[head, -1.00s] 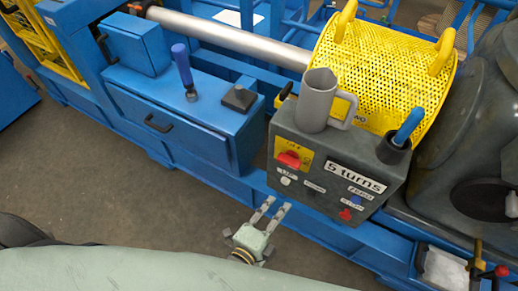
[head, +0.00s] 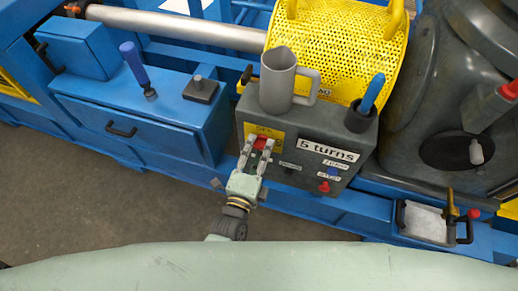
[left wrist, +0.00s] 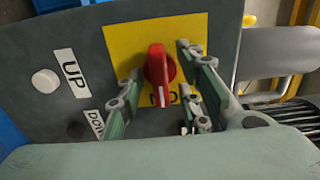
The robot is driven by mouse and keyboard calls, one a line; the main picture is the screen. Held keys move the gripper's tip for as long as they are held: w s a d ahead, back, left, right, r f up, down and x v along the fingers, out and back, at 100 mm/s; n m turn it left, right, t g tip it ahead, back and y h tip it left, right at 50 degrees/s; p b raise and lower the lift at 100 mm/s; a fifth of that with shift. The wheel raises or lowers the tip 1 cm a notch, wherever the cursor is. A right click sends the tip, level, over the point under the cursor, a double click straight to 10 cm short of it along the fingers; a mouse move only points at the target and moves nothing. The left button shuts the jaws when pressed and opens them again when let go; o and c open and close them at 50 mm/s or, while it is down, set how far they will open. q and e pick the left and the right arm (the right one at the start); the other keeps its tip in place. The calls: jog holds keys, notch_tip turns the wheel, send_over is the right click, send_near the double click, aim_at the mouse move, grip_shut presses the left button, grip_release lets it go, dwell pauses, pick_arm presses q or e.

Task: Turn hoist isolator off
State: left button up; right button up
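The hoist isolator is a red rotary knob (head: 261,143) on a yellow plate (head: 272,131), on the front of a dark grey control box. In the left wrist view the knob (left wrist: 158,67) is close ahead. Its white pointer line points down the picture at black letters, partly hidden, that look like ON. My left gripper (head: 256,153) is at the box front. Its fingers are open, one on each side of the knob, with gaps showing between them and it. My right gripper is not in view.
A grey mug (head: 277,82) and a blue-handled tool in a black cup (head: 360,119) stand on the box. A white UP button (left wrist: 45,81) and a dark DOWN button (left wrist: 76,130) are beside the yellow plate. A red button (head: 324,187) is lower right.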

pick_arm(q)
jog(key=shift+c, duration=0.9)
grip_shut()
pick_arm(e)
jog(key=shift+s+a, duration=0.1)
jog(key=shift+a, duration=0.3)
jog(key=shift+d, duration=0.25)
